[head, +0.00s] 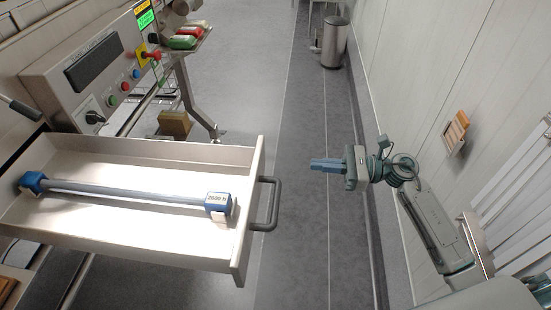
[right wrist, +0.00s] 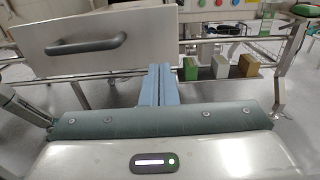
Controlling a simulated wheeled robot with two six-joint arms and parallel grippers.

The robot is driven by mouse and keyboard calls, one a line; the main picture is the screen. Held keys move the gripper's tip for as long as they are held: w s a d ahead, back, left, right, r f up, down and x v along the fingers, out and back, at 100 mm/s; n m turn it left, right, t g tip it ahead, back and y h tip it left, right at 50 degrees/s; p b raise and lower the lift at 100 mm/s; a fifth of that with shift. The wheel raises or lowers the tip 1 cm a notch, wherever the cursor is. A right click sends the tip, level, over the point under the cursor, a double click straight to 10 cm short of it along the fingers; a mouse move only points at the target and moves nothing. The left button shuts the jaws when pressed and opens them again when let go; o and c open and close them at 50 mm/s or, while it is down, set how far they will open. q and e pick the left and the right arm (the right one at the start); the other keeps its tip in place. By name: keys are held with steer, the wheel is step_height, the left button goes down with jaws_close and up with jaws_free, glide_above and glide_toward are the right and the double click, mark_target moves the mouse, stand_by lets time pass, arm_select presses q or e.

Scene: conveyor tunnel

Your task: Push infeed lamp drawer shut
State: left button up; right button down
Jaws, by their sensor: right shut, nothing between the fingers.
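The lamp drawer (head: 140,253) is pulled out at the left of the head view, with a dark grey bar handle (head: 272,204) on its front. A lamp tube (head: 125,192) with blue end caps lies inside it. In the right wrist view the drawer front (right wrist: 110,35) and its handle (right wrist: 86,46) show at the upper left. My right gripper (head: 313,164) is shut and empty, to the right of the handle and apart from it. Its blue fingers also show in the wrist view (right wrist: 159,80). My left gripper is not in view.
A control panel (head: 95,75) with buttons stands behind the drawer. A metal bin (head: 333,42) stands at the back by the wall. A wooden wall holder (head: 456,132) is on the right. The grey floor between drawer and wall is clear.

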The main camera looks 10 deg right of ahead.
mark_target(263, 160)
steer(key=p+x, duration=0.4)
steer(key=x, duration=0.6)
steer(key=shift+w+a+r, duration=0.1)
steer(key=shift+w+a+p, duration=0.15)
steer(key=shift+a+p, duration=0.2)
steer(key=shift+a, duration=0.1)
